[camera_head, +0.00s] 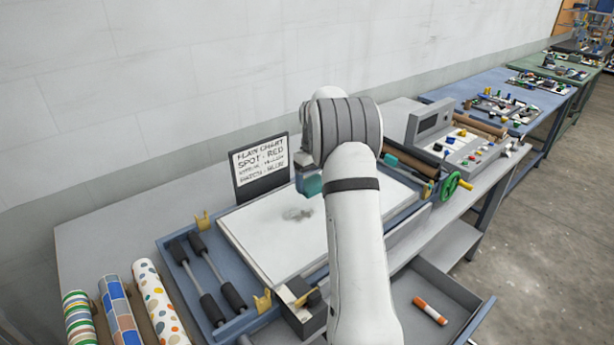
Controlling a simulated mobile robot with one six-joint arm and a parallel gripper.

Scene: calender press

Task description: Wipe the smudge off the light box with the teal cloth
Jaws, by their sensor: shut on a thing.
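The light box (262,243) is a white panel set in a blue frame on the bench. A grey smudge (297,213) lies on its upper middle part. The teal cloth (310,187) shows just left of my arm, above the far part of the panel. My gripper (302,172) is mostly hidden behind my arm and is shut on the cloth. The cloth appears up and to the right of the smudge, apart from it in the picture. Whether the cloth touches the panel I cannot tell. My arm hides the panel's right middle part.
A flaw chart sign (262,167) stands behind the panel. Yellow clips (263,301) and black-handled rods (207,278) edge the frame. Patterned rolls (117,310) lie front left. A control console (465,145) and green handwheel (450,186) stand right. An open drawer (466,298) holds an orange tube (430,310).

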